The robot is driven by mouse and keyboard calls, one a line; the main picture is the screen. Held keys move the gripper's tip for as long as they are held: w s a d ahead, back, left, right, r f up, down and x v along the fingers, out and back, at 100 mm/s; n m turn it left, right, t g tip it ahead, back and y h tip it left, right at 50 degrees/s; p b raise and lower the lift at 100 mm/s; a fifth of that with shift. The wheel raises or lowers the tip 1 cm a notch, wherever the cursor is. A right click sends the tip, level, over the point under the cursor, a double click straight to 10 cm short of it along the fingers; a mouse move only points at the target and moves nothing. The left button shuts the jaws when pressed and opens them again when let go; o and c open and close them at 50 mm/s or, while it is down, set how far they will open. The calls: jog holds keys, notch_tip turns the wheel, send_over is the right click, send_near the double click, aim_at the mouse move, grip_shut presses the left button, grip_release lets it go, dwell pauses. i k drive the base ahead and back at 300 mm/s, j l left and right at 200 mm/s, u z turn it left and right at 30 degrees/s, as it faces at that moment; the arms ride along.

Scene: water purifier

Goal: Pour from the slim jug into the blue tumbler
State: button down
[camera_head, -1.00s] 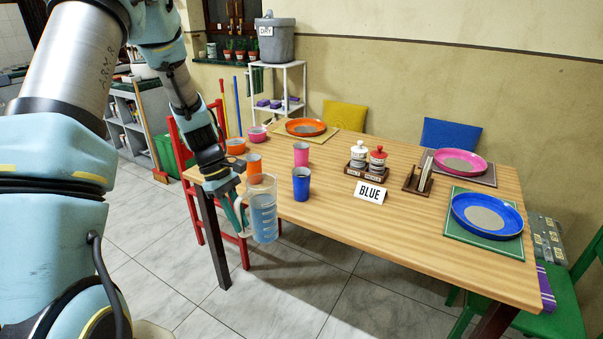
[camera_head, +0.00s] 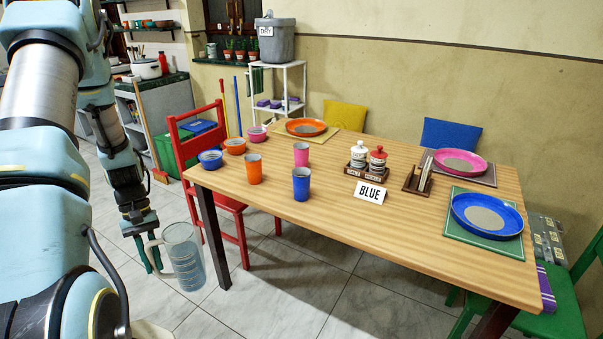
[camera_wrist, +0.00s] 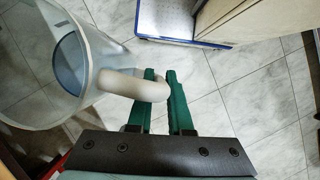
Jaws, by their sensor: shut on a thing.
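The slim jug (camera_head: 184,258) is clear with a pale handle and holds some bluish water. It hangs over the floor to the left of the table, roughly upright. My gripper (camera_head: 149,255) is shut on its handle. In the wrist view the jug (camera_wrist: 45,65) is at the left and my green gripper fingers (camera_wrist: 160,88) close around the handle. The blue tumbler (camera_head: 301,184) stands upright on the near part of the table, apart from the jug. Its inside is mostly hidden.
An orange tumbler (camera_head: 254,169) and a pink tumbler (camera_head: 301,154) stand near the blue one. A BLUE sign (camera_head: 370,193) stands to their right. The table (camera_head: 345,240) has bare wood in front. A red chair (camera_head: 207,150) stands at its left end.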

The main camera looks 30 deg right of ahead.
aim_at(300, 175)
jog(key=i+j, duration=0.75)
jog(key=j, duration=0.15)
